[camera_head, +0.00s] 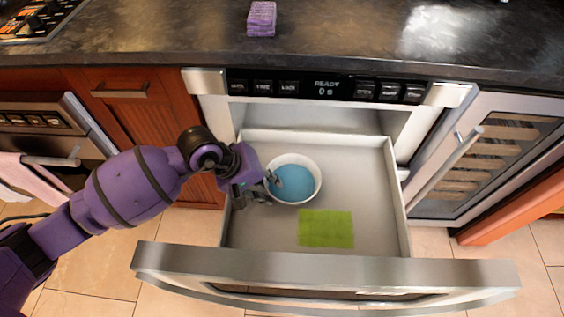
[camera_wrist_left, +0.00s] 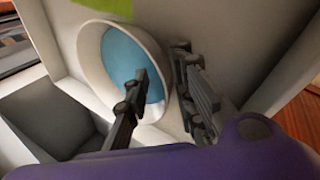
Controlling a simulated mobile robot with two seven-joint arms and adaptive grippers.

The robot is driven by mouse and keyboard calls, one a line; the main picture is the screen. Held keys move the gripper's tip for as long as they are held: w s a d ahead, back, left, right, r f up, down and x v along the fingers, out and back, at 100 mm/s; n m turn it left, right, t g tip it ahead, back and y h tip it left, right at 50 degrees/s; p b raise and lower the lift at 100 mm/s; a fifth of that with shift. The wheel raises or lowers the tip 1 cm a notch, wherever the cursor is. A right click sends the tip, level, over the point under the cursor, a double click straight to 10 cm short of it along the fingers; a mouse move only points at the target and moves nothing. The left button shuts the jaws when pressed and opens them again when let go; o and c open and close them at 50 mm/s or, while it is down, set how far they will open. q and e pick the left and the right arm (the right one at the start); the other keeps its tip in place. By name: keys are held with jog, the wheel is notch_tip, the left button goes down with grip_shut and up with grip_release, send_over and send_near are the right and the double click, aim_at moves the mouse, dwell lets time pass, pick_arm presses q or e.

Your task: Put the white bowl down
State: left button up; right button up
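The white bowl (camera_head: 316,179) with a blue inside is in the open microwave drawer, toward its back left. It appears to rest upright on the drawer floor. My left gripper (camera_head: 269,187) is at the bowl's left rim. In the left wrist view the bowl (camera_wrist_left: 88,55) lies close to the gripper (camera_wrist_left: 163,85). One finger reaches over the bowl's inside and the other is outside it, with the rim between them. The fingers are spread, with visible space around the thin wall. My right gripper is not in view.
The microwave drawer (camera_head: 375,225) is pulled out, with a thick front handle bar. A green cloth-like square (camera_head: 326,229) lies on its floor in front of the bowl. The right side of the drawer is clear. A purple sponge-like block (camera_head: 262,18) sits on the dark counter (camera_head: 340,45).

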pick_arm(q)
jog(key=p+v, duration=0.1)
jog(key=v, duration=1.1)
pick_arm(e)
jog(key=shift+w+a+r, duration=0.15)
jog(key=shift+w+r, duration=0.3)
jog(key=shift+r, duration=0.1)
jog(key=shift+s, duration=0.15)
